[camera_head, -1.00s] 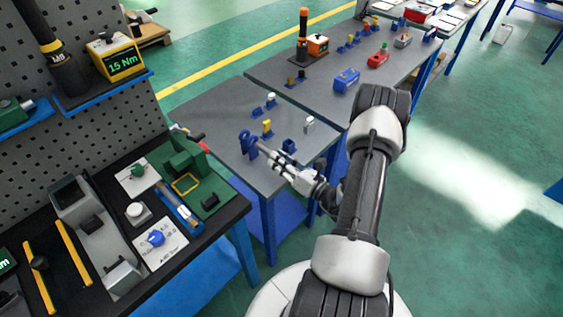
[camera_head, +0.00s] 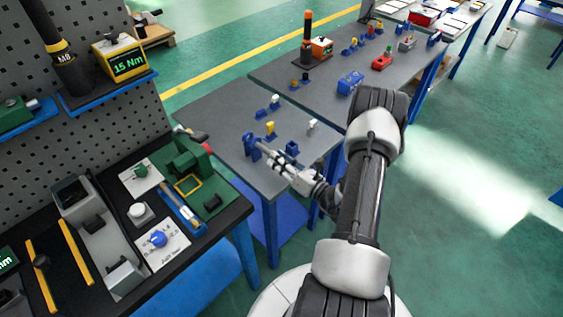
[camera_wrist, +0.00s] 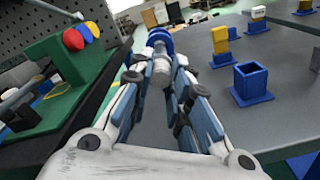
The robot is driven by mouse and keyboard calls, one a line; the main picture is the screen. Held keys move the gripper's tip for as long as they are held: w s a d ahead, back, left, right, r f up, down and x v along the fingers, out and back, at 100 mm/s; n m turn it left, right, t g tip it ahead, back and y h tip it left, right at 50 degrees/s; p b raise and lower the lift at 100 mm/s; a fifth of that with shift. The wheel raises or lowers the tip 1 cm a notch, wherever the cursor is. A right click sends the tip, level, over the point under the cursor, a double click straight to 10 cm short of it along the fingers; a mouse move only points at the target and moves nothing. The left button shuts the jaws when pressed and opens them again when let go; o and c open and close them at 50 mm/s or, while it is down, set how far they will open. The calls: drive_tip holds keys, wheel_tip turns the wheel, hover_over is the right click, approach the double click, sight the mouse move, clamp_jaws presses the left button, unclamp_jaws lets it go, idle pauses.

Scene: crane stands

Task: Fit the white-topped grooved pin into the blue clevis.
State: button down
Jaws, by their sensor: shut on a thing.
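My gripper (camera_wrist: 162,88) is shut on a pale grey-white pin (camera_wrist: 161,62), whose shaft points away from the wrist camera. The blue clevis (camera_wrist: 159,36) stands straight beyond the pin. It also shows in the head view (camera_head: 250,143) near the left edge of the grey table, with my gripper (camera_head: 264,151) just to its right. The pin's far end overlaps the clevis in the wrist view; I cannot tell whether it is inside or just in front. The pin's grooves are too small to make out.
An empty square blue holder (camera_wrist: 251,80) stands right of my gripper. A green fixture (camera_wrist: 70,55) is on the dark bench at left. Bare tabletop lies between the holders.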

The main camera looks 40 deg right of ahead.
sight(265, 148)
drive_tip(key=shift+w+a+b, duration=0.15)
drive_tip(key=shift+w+b, duration=0.1)
drive_tip(key=shift+w, duration=1.45)
drive_tip(key=shift+w+a+b, duration=0.15)
drive_tip(key=shift+w+b, duration=0.1)
drive_tip(key=shift+w, duration=1.4)
drive_tip(key=c, duration=1.4)
unclamp_jaws()
drive_tip(key=shift+s, duration=0.1)
drive_tip(key=shift+s+d+p, duration=0.2)
drive_tip(key=shift+s+p, duration=0.1)
drive_tip(key=shift+s, duration=2.15)
drive_tip(key=s, duration=0.8)
drive_tip(key=s+d, duration=0.1)
drive_tip(key=s, duration=0.3)
